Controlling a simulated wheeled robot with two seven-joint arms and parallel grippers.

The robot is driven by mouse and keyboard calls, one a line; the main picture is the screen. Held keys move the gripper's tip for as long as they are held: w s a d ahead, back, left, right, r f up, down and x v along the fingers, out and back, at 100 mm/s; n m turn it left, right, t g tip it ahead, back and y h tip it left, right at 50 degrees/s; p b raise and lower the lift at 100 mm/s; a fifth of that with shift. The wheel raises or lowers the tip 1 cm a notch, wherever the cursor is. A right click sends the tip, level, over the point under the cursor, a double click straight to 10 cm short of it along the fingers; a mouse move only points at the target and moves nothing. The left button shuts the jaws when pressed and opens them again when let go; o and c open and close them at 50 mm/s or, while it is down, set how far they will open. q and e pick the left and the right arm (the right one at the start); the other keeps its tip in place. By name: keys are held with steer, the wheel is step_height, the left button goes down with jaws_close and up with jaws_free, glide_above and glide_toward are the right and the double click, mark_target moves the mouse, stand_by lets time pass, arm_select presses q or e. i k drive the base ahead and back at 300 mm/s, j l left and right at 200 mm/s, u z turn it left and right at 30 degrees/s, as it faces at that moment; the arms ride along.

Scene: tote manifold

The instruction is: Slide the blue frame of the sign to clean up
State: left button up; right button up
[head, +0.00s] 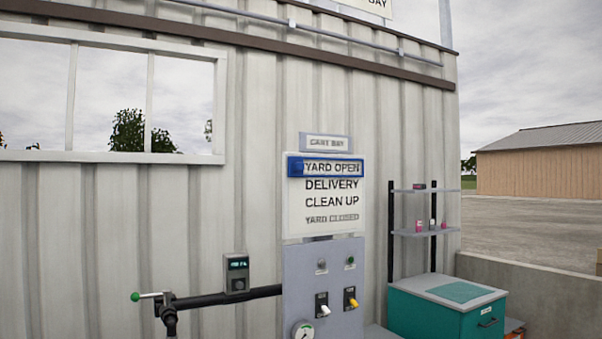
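A white sign (300,214) hangs on the corrugated wall above a grey control panel. It lists "YARD OPEN", "DELIVERY", "CLEAN UP" and "YARD CLOSED" from top to bottom. The blue frame (296,167) sits at the top of the sign, around the "YARD OPEN" line. The "CLEAN UP" line (332,202) is two lines lower, with "DELIVERY" between them. Neither of my grippers shows in the head view.
The grey panel (300,271) below the sign carries knobs, switches and a gauge (303,331). A dark pipe with a green-tipped lever (146,296) runs in from the left. A teal box (440,312) and a shelf (425,232) stand at right.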

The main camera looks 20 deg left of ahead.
mark_target(296, 164)
steer(key=i+l+u, duration=0.1)
steer(key=i+l, duration=0.4)
steer(key=i, duration=0.15)
steer(key=i+l+u, duration=0.1)
steer(key=i+l, duration=0.45)
steer(key=i, duration=0.05)
